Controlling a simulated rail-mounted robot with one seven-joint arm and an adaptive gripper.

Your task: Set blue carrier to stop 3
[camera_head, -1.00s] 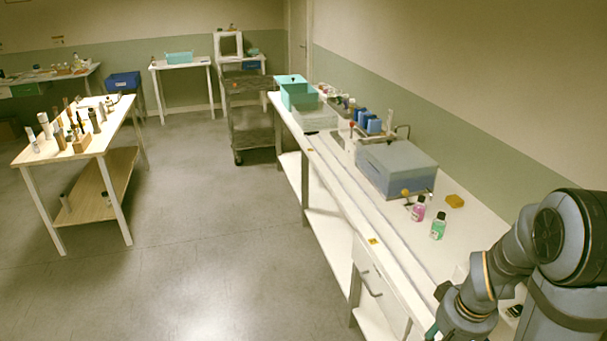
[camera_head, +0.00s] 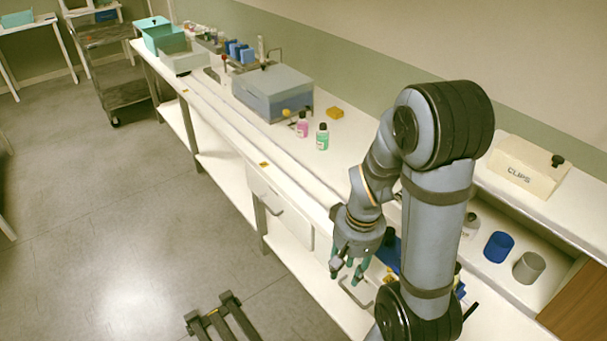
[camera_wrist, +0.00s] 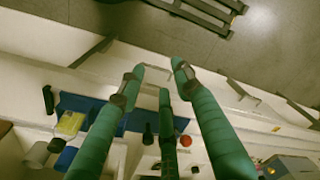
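A blue piece that may be the blue carrier (camera_head: 388,252) shows at the bench beside my gripper, partly hidden by my arm. A long blue piece (camera_wrist: 82,104) lies below my fingers in the wrist view, with a yellow-green block on it. I cannot tell whether they are the same thing. My gripper (camera_head: 348,272) points down near the bench's front edge. Its green fingers (camera_wrist: 158,82) are spread, with nothing between them. A pale rail-like strip (camera_head: 228,124) runs along the bench front, with small yellow marks (camera_head: 263,164) beside it. No stop number is readable.
A grey box (camera_head: 272,92), pink bottle (camera_head: 302,127) and green bottle (camera_head: 322,138) stand farther along the bench. A blue cup (camera_head: 498,247), grey cup (camera_head: 529,267) and CLIPS box (camera_head: 528,165) are at right. A drawer handle (camera_head: 270,204) juts from the front.

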